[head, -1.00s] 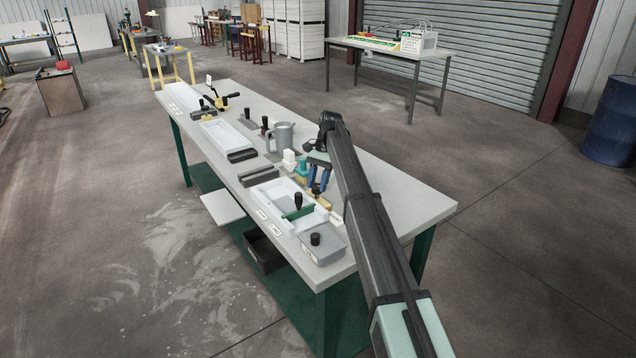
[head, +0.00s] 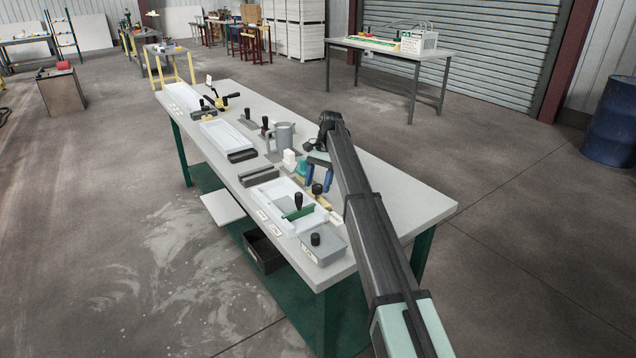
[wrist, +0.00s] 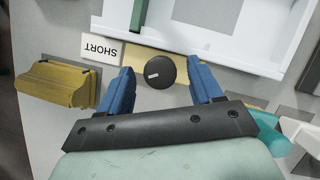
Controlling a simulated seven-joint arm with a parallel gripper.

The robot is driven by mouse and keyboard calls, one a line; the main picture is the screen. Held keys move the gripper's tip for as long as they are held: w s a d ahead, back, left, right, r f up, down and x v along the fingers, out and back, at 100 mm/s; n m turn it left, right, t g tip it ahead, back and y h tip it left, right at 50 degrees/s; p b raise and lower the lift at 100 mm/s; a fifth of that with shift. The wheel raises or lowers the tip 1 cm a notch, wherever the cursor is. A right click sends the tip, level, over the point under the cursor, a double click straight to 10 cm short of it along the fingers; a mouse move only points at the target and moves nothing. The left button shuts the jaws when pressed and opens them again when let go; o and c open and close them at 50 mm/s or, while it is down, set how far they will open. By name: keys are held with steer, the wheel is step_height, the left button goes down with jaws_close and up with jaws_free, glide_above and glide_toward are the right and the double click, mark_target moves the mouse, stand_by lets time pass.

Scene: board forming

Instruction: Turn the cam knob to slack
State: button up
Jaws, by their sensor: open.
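The cam knob (wrist: 159,72) is a round black knob with a short white mark on its top. It sits on a yellow strip beside a white tray (wrist: 262,66). In the head view the knob (head: 317,188) shows just below my gripper (head: 317,181). My gripper (wrist: 162,84) has its blue fingers apart, one on each side of the knob's near edge in the wrist view, with visible gaps. It holds nothing. A white label reading SHORT (wrist: 102,48) lies left of the knob. I see no label reading slack.
A yellow block (wrist: 52,82) is at the left in the wrist view. A teal part (wrist: 262,128) is at the right. In the head view, a grey box with a black knob (head: 323,246) stands at the bench's near end. The bench's right side is clear.

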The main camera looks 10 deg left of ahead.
steer(key=shift+w+d+r, duration=0.1)
steer(key=shift+w+r, duration=0.15)
steer(key=shift+r, duration=0.3)
steer(key=w+d, duration=0.1)
steer(key=w, duration=0.2)
steer(key=w+d, duration=0.1)
steer(key=w, duration=0.3)
steer(key=w+d, duration=0.2)
steer(key=w, duration=0.1)
steer(key=shift+w, duration=0.25)
steer(key=shift+w+d+f, duration=0.1)
steer(key=shift+w+d, duration=0.1)
steer(key=shift+w, duration=0.1)
